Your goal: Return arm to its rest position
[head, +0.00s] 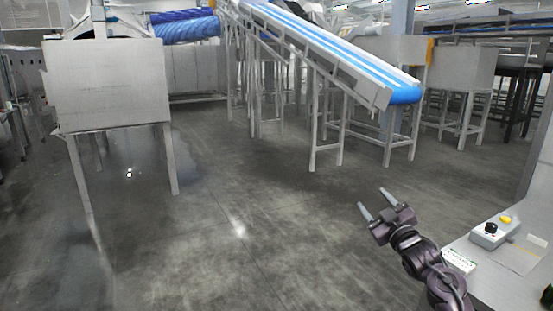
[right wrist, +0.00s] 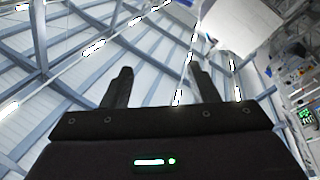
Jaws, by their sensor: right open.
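My right gripper (head: 374,202) is in the lower right of the head view, above the floor and to the left of a light work surface. Its two fingers are spread apart with nothing between them. In the right wrist view the fingers (right wrist: 160,88) are also apart and empty, with the ceiling beams behind them. My left gripper does not show in either view.
A light work surface (head: 482,283) at the lower right holds a control box (head: 493,232) with a black and a yellow knob. A blue-and-white inclined conveyor (head: 335,48) and a grey metal bin (head: 105,85) on legs stand farther off. The middle floor (head: 230,220) is clear.

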